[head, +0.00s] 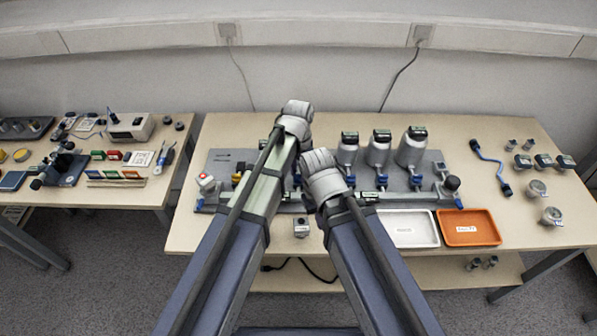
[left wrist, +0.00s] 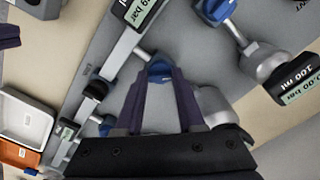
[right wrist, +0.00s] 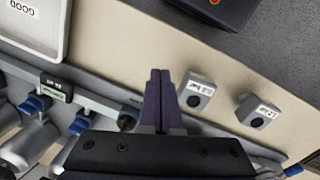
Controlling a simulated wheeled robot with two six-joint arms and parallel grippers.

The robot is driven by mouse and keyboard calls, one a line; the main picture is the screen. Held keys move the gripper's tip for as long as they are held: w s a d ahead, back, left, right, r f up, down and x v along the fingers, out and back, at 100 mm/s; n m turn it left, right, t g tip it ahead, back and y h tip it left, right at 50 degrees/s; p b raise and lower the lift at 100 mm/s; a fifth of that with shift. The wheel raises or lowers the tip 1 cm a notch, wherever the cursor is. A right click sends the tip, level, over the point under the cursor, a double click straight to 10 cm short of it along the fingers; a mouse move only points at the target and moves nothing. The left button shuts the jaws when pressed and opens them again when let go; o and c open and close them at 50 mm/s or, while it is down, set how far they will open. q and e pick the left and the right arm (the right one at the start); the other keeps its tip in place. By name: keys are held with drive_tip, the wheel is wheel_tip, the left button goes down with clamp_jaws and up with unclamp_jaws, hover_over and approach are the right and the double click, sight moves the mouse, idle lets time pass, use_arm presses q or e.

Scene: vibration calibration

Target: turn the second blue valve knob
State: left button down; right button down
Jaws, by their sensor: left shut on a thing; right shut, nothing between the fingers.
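A grey panel (head: 225,163) on the table carries a pipe manifold with several blue valve knobs and vessels. A blue knob (left wrist: 158,68) sits between the fingers of my left gripper (left wrist: 165,80), which is shut on it. Another blue knob (left wrist: 216,10) is free at the upper right there, by a capped vessel (left wrist: 262,60). In the head view, blue knobs (head: 350,181) show below the vessels right of my arms; my wrists hide the middle of the panel. I cannot tell which knob in the row is held. My right gripper (right wrist: 160,78) is shut and empty beside the manifold.
A white tray (head: 411,243) and an orange tray (head: 468,242) stand at the front right. A small grey box (head: 301,227) is near the front edge. A second bench (head: 130,195) stands left.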

sight(298, 175)
use_arm(q)
drive_tip(key=n, duration=0.4)
drive_tip(key=shift+n, duration=2.5)
drive_tip(key=c, duration=0.5)
unclamp_jaws()
drive_tip(key=shift+r, duration=0.15)
use_arm(e)
drive_tip(key=shift+r, duration=0.2)
use_arm(q)
wheel_tip(298, 175, up, 8)
drive_tip(key=p, duration=0.8)
drive_tip(key=shift+f, duration=0.2)
use_arm(e)
wheel_tip(298, 175, up, 7)
drive_tip(key=shift+r, duration=0.2)
